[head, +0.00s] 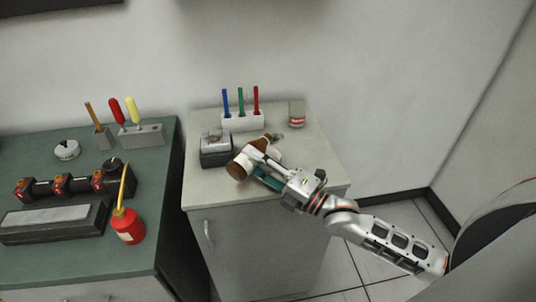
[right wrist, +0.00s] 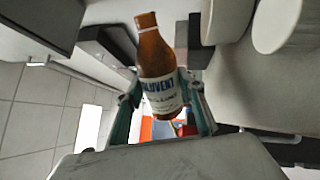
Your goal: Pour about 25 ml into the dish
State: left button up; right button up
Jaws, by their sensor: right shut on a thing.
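My right gripper (head: 256,166) is over the pale cabinet top and is shut on an amber bottle (head: 238,167). In the right wrist view the bottle (right wrist: 157,62) sits between the teal-lined fingers, with a white label reading "SOLVENT". In the head view the bottle looks tilted, partly covered by the gripper. I cannot make out a dish with certainty. A small greyish item (head: 275,137) shows just behind the gripper, but it is too small to identify. No liquid stream is visible. My left gripper is not in view.
A dark box with a light top (head: 215,150) stands close left of the bottle. A white holder (head: 243,122) with blue, green and red sticks and a labelled can (head: 297,114) stand behind. The green bench (head: 85,252) at left carries a red oil can (head: 127,226).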

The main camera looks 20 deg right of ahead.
jog(key=shift+r+m, duration=0.1)
jog(key=shift+m, duration=0.2)
jog(key=shift+s+a, duration=0.2)
jog(key=shift+a, duration=0.15)
jog(key=shift+s+a+p, duration=0.15)
jog(key=shift+a+p, duration=0.1)
jog(key=shift+p, duration=0.15)
dwell(0.4)
jog(key=shift+s+a+m, duration=0.2)
jog(key=shift+a+m, duration=0.15)
jog(key=shift+m, duration=0.05)
dwell(0.5)
dwell(0.5)
